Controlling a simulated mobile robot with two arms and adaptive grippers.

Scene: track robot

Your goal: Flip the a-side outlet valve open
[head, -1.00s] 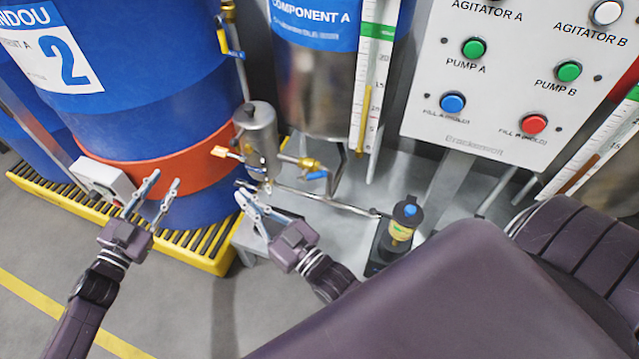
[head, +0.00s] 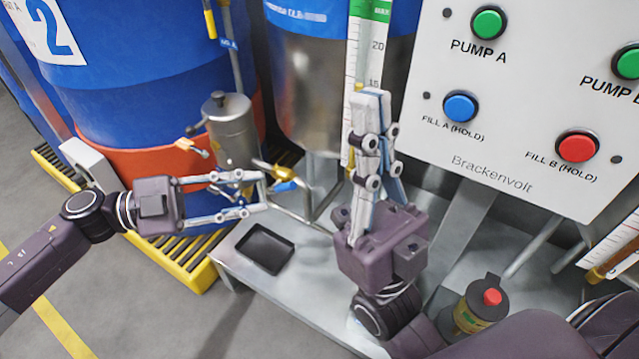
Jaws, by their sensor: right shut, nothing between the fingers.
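The A-side outlet valve (head: 287,186), brass with a blue lever, sits on the pipe below the Component A tank (head: 315,75). My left gripper (head: 264,193) is open, coming in from the left, with its fingertips just left of the blue lever. I cannot tell whether they touch it. My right gripper (head: 371,95) is shut and empty, fingers pointing up, in front of the tank's level gauge (head: 367,45) and to the right of the valve. It hides part of the pipework and the bench behind.
A metal cylinder (head: 231,130) with an orange-handled valve stands left of the outlet. The control panel (head: 520,80) is at right. A black tray (head: 262,248) lies empty on the grey bench (head: 285,300). A red-capped bottle (head: 478,308) stands at lower right. A blue drum (head: 140,75) is at left.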

